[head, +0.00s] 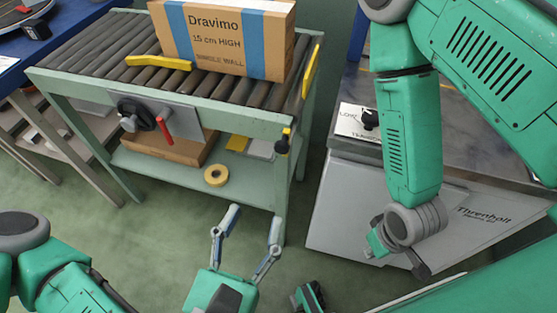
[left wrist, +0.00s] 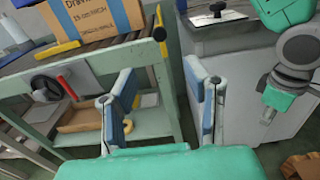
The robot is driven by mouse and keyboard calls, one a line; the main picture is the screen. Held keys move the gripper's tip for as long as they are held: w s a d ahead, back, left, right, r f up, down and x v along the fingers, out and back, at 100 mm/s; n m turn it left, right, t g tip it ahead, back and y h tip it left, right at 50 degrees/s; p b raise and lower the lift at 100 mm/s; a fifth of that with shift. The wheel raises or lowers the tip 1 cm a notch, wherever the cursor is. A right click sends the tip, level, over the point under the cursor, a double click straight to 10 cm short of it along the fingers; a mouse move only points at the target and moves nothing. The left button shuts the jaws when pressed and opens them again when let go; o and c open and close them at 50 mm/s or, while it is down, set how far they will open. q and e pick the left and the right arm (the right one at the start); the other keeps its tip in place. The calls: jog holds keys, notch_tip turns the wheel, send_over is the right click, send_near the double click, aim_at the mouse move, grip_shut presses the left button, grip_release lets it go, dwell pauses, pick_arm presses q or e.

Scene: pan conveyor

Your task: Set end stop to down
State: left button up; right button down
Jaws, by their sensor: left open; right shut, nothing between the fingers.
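The yellow end stop (head: 312,71) stands raised above the rollers at the right end of the conveyor (head: 222,92). A black-knobbed lever with a yellow part (head: 283,142) is on the frame's right front corner below it. Its black knob also shows in the left wrist view (left wrist: 159,34). My left gripper (head: 254,214) is open and empty, in front of and below that corner, apart from the lever. The left wrist view shows its two fingers (left wrist: 166,85) spread. My right gripper (head: 378,240) hangs at the right before the grey cabinet, shut and empty.
A cardboard Dravimo box (head: 225,40) stands on the rollers, beside a yellow guide (head: 160,62). A black handwheel (head: 136,113) and red lever (head: 163,126) are on the front. A tape roll (head: 215,175) and another box (head: 165,147) lie on the lower shelf. A grey cabinet (head: 335,215) stands right.

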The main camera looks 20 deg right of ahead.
aim_at(281, 150)
pick_arm(q)
jog(key=b+x, duration=0.1)
jog(key=x, duration=1.1)
jog(key=shift+w+d+b, duration=0.15)
jog(key=shift+w+b, duration=0.15)
jog(key=shift+b, duration=0.1)
jog(key=shift+w+d, duration=0.4)
jog(key=shift+d, duration=0.15)
jog(key=shift+a, duration=0.3)
grip_shut()
jog(key=shift+r, duration=0.1)
